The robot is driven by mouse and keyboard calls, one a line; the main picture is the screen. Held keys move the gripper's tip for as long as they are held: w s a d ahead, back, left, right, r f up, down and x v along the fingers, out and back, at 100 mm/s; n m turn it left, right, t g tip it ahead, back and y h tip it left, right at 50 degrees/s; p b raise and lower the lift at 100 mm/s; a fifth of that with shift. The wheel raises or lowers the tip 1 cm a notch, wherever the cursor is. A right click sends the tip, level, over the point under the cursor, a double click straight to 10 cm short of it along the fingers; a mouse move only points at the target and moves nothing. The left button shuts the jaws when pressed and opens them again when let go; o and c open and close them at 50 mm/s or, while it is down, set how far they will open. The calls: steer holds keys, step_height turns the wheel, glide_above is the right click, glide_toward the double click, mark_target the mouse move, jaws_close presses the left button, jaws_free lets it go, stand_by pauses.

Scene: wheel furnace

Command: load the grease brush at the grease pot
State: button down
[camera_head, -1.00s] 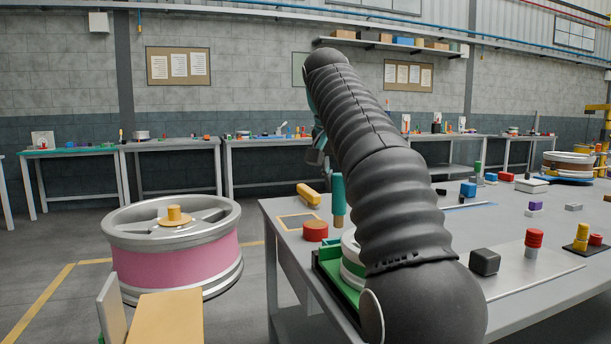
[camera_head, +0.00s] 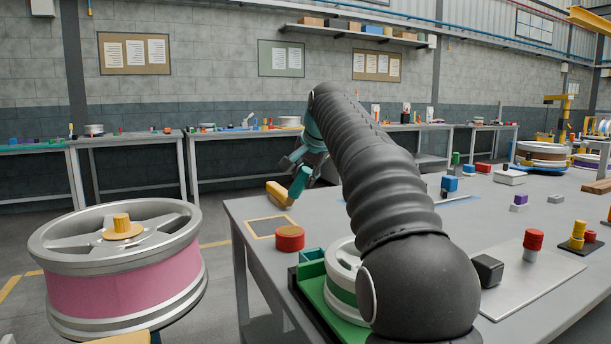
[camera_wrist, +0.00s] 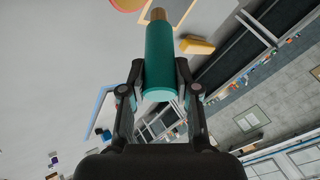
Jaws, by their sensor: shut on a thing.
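The grease brush has a teal handle (camera_head: 300,181) and a brown tip. My gripper (camera_head: 305,158) is shut on its handle and holds it tilted, tip down, over the far left part of the grey bench. The wrist view shows the handle (camera_wrist: 161,62) between both fingers, with the brown tip (camera_wrist: 158,14) pointing away from the gripper. A low red round pot (camera_head: 290,238), which looks like the grease pot, stands near the bench's left edge. The brush is beyond and above it, apart from it. Part of a red-orange round shape shows at the wrist view's top edge.
A yellow block (camera_head: 279,193) lies close to the brush tip. A green tray (camera_head: 313,270) with a wheel (camera_head: 342,262) is right of the pot, partly behind my arm. A large pink wheel (camera_head: 125,280) stands left of the bench. A dark cube (camera_head: 487,270) sits farther right.

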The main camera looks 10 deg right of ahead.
steer(key=shift+w+d+f, duration=0.1)
steer(key=shift+w+d, duration=0.15)
steer(key=shift+w, duration=0.1)
step_height(320, 180, down, 6)
steer(key=b, duration=0.5)
steer(key=shift+b, duration=0.4)
steer(key=shift+f+b, duration=0.45)
steer(key=shift+f, duration=0.2)
stand_by(1.4)
step_height(320, 180, up, 5)
steer(key=p, duration=0.5)
steer(key=shift+r+p, duration=0.1)
steer(key=shift+p, duration=0.2)
steer(key=shift+r+p, duration=0.6)
steer(key=shift+r, duration=0.4)
